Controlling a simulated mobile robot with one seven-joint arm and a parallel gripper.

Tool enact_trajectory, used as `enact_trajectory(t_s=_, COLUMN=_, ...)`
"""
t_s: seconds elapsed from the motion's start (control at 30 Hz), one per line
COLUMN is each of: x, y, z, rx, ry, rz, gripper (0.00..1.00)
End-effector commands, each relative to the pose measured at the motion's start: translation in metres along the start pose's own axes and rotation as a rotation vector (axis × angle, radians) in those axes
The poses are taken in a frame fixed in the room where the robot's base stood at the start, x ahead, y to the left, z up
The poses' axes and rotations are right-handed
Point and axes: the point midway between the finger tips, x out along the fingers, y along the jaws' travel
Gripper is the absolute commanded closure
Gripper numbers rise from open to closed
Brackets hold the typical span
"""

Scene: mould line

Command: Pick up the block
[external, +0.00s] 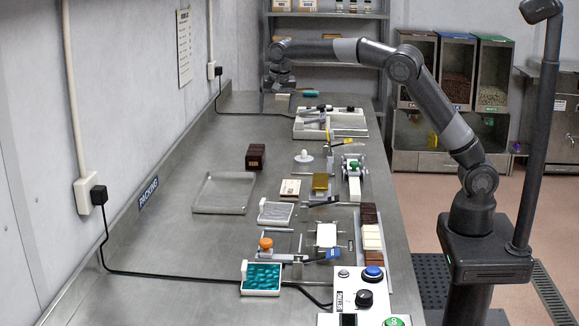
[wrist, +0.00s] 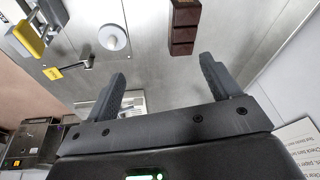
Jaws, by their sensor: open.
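A dark brown block (external: 256,156) with lighter marks on its near end stands on the steel bench, behind the shallow grey tray. A dark brown piece (wrist: 185,27), apparently the same block, shows at the top of the wrist view, beyond my fingertips and apart from them. My gripper (wrist: 160,82) is open, with nothing visible between its two fingers. In the external view my gripper (external: 277,93) is low over the far end of the bench, well behind the brown block. Its fingers are too small there to make out clearly.
The empty grey tray (external: 224,193) lies in front of the block. Dark brown, cream and brown pieces (external: 371,238) line the right edge. The bench left of the block is clear.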

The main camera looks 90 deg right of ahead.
Motion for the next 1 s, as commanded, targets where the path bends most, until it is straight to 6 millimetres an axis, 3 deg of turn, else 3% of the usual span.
enact_trajectory(t_s=0.2, x=0.055, y=-0.037, z=-0.019, rx=0.117, ry=0.067, rz=0.082, gripper=0.18)
enact_trajectory(t_s=0.4, x=0.09, y=-0.058, z=-0.023, rx=0.185, ry=0.117, rz=0.123, gripper=0.18)
enact_trajectory(t_s=0.6, x=0.107, y=-0.064, z=-0.024, rx=0.207, ry=0.133, rz=0.138, gripper=0.18)
enact_trajectory(t_s=0.83, x=0.142, y=-0.058, z=-0.028, rx=0.208, ry=0.133, rz=0.138, gripper=0.18)
enact_trajectory(t_s=1.0, x=0.156, y=-0.056, z=-0.03, rx=0.207, ry=0.134, rz=0.137, gripper=0.18)
